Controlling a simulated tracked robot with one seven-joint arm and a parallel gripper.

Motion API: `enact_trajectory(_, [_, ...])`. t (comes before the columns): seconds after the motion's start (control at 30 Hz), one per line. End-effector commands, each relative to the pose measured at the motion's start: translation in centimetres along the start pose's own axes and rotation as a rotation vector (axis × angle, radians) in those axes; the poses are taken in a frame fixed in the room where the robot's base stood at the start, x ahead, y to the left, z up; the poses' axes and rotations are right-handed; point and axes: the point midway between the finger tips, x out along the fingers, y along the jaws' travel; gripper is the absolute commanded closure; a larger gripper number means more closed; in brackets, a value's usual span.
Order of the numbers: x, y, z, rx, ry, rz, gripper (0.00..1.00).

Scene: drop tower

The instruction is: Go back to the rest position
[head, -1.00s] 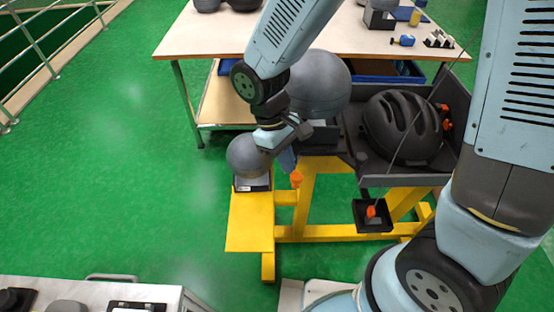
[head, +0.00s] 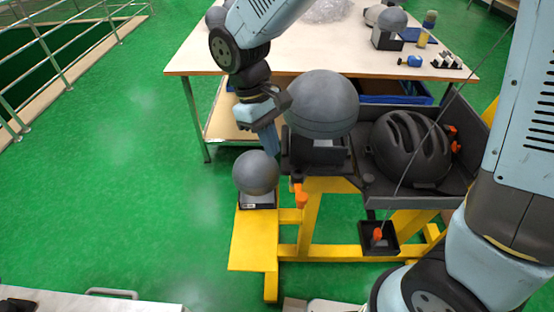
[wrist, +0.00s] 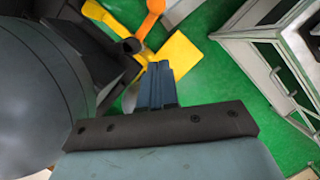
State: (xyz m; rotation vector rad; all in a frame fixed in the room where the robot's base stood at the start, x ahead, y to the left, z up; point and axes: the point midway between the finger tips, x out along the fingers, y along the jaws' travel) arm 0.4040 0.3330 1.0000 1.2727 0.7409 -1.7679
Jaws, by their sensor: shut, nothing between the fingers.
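My gripper (head: 268,140) hangs in the head view just left of a large grey ball, fingers pointing down. In the wrist view its fingers (wrist: 158,85) are together with nothing between them. The large grey ball (head: 322,104) rests on a dark holder and fills the left of the wrist view (wrist: 40,95). A smaller grey ball (head: 256,172) sits on a block on the yellow frame, below my gripper and apart from it.
A black helmet (head: 411,146) lies in a dark tray on the yellow frame (head: 250,240). A small black box (head: 378,238) holds an orange piece. A wooden table (head: 300,48) stands behind. Green floor (head: 120,200) on the left is clear.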

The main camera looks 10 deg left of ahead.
Motion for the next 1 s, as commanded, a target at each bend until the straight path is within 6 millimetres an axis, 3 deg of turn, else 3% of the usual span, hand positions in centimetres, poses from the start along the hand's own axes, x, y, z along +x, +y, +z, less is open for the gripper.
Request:
enact_trajectory(0.13, [-1.5,0.1,0.0,0.002,0.0,0.0,1.0])
enact_trajectory(0.37, [-2.2,0.2,0.0,0.003,0.001,-0.001,1.0])
enact_trajectory(0.53, [-3.0,1.7,1.2,0.048,0.032,-0.003,1.0])
enact_trajectory(0.67, [-4.4,4.6,3.6,0.139,0.097,-0.007,1.0])
enact_trajectory(1.0, [-7.1,11.3,12.2,0.419,0.288,-0.009,1.0])
